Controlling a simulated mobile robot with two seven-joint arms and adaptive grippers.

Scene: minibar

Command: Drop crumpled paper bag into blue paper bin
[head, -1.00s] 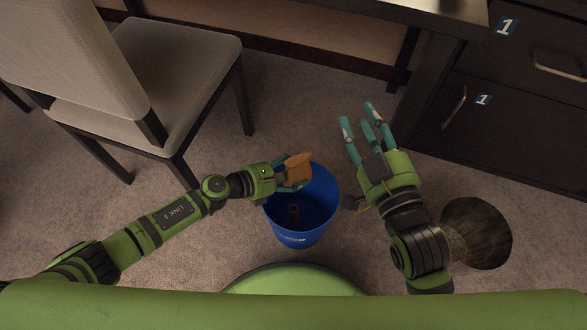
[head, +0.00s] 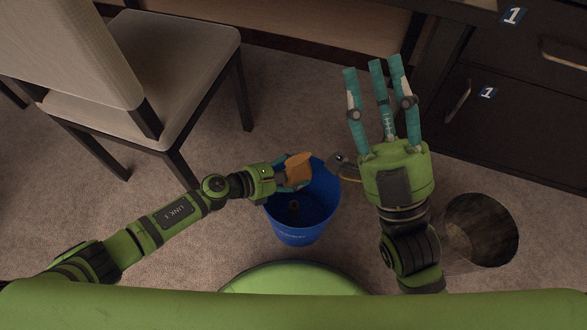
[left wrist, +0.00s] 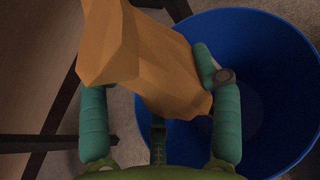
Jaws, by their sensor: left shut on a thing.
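The crumpled paper bag (head: 298,167) is orange-brown and is held in my left gripper (head: 289,176). My left gripper is shut on it above the far-left part of the blue paper bin's opening. In the left wrist view the bag (left wrist: 145,60) sits between teal fingers, with the blue bin (left wrist: 262,40) behind and to the right. My right gripper (head: 378,75) is raised to the right of the bin, its teal fingers spread and empty.
A dark round bin (head: 481,230) stands on the carpet at the right, beside my right arm. A beige chair (head: 175,60) is at the left. A dark cabinet with drawers (head: 530,105) is at the right. Carpet is clear between chair and blue bin.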

